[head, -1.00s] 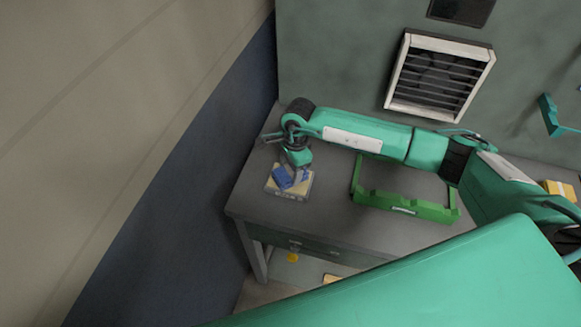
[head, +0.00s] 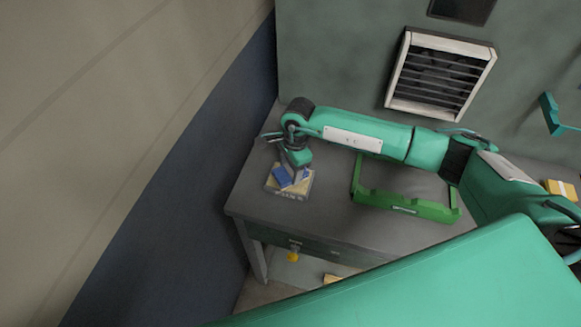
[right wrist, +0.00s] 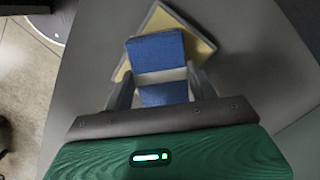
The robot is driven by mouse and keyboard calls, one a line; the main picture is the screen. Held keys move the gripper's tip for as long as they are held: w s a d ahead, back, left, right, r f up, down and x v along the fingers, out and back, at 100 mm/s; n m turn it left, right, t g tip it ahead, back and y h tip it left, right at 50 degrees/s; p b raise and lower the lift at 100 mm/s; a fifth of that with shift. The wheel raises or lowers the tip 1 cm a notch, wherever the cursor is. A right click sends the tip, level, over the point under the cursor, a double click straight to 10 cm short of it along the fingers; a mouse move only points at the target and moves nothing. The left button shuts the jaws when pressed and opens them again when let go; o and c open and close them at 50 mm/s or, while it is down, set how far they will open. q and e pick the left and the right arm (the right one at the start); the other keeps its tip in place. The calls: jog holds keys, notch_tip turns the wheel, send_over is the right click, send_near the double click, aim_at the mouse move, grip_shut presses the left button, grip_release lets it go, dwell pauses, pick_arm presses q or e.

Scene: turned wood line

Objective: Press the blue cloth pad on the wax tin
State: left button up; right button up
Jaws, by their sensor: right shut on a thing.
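The blue cloth pad (head: 283,177) is held in my right gripper (head: 293,172), which points down at the left end of the table. The right wrist view shows the blue pad (right wrist: 157,52) with a pale band across it between the two fingers (right wrist: 160,88). The wax tin (head: 290,194), square with a yellow top, lies directly under the pad. The tin's yellow top (right wrist: 172,22) also shows around the pad in the right wrist view. I cannot tell whether the pad touches the wax. My left gripper is not in view.
A green tray-like frame (head: 405,204) stands on the grey table (head: 325,215) right of the tin, beneath my right arm. A yellow block (head: 560,188) lies at the far right. The table's left edge is close to the tin. A wall with a vent (head: 440,75) stands behind.

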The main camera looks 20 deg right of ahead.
aim_at(291, 171)
jog(key=shift+s+f+b, duration=0.1)
jog(key=shift+f+b, duration=0.05)
jog(key=shift+b, duration=0.15)
dwell(1.1)
notch_tip(291, 171, up, 2)
jog(key=shift+r+p, duration=0.15)
jog(key=shift+p, duration=0.25)
jog(key=shift+r+p, duration=0.7)
jog(key=shift+r, duration=1.75)
jog(key=shift+s+d+r+n, duration=0.2)
jog(key=shift+s+n, duration=0.15)
jog(key=shift+n, duration=0.35)
jog(key=s+d+r+n+g+h+b, duration=0.1)
jog(key=s+d+r+n+b, duration=0.2)
jog(key=s+n, duration=0.7)
jog(key=shift+s+d+r+n, duration=0.4)
jog(key=shift+d+r+n, duration=0.4)
jog(key=shift+n, duration=1.4)
